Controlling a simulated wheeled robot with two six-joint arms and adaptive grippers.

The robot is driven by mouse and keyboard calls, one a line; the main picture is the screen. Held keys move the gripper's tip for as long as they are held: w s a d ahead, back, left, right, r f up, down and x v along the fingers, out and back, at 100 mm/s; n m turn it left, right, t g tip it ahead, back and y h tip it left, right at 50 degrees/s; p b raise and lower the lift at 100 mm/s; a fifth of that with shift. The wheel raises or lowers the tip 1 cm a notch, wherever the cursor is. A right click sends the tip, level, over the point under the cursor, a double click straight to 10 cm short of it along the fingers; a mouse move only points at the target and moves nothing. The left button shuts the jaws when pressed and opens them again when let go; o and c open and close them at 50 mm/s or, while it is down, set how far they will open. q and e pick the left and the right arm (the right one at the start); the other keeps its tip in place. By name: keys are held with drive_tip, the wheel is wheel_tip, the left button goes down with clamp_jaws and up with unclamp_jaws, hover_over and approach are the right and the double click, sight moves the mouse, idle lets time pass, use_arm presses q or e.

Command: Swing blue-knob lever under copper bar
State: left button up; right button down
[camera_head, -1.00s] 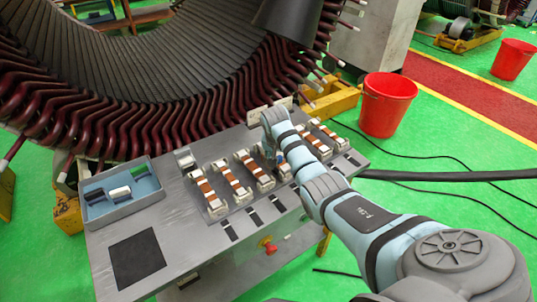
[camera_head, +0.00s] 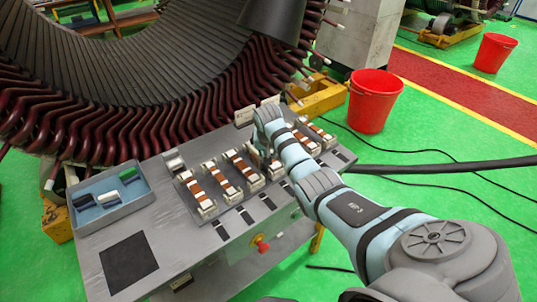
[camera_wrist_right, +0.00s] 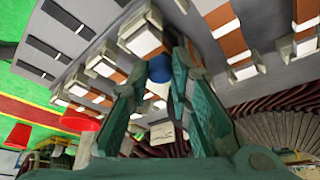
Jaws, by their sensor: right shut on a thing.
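The blue knob (camera_wrist_right: 159,68) of a lever shows in the right wrist view, between the two green fingers of my right gripper (camera_wrist_right: 158,82). The fingers are shut on it. Copper bars (camera_wrist_right: 230,42) in white clamp blocks (camera_wrist_right: 145,38) lie around it; the lever's arm is mostly hidden. In the head view the rows of copper bars (camera_head: 196,190) stand on the grey table. My right gripper (camera_head: 262,150) is at the right-hand rows there, largely hidden by my own arm. My left gripper is not in view.
A blue-grey tray (camera_head: 88,222) with black, white and green pieces sits at the table's left. The large stator with dark red coils (camera_head: 95,135) stands close behind. A red bucket (camera_head: 374,100) is on the floor to the right. A dark pad (camera_head: 128,262) lies front left.

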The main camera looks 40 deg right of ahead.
drive_tip(key=n, duration=0.1)
drive_tip(key=d+n+y, duration=0.1)
drive_tip(key=n, duration=0.2)
drive_tip(key=shift+w+d+t, duration=0.15)
drive_tip(key=shift+d+t, duration=0.15)
drive_tip(key=shift+t, duration=0.1)
drive_tip(key=shift+w+d+f+n+y+b, duration=0.1)
drive_tip(key=shift+d+n+y+b, duration=0.15)
drive_tip(key=shift+n, duration=0.2)
drive_tip(key=shift+w+d+n+y+b, duration=0.1)
drive_tip(key=shift+n+y+b, duration=0.05)
drive_tip(key=shift+n+y, duration=0.25)
drive_tip(key=shift+d+f+n+b, duration=0.1)
drive_tip(key=shift+d+n+b, duration=0.05)
drive_tip(key=shift+n+b, duration=0.25)
drive_tip(key=n+y+b, duration=0.1)
drive_tip(key=n+b, duration=0.1)
drive_tip(key=b, duration=0.2)
drive_tip(key=w+d+n+y+b, duration=0.1)
drive_tip(key=n+b, duration=0.2)
drive_tip(key=b, duration=0.2)
drive_tip(key=shift+w+f, duration=0.15)
drive_tip(key=shift+d+r+n+b, duration=0.1)
drive_tip(key=shift+r+n+b, duration=0.15)
drive_tip(key=shift+b, duration=0.4)
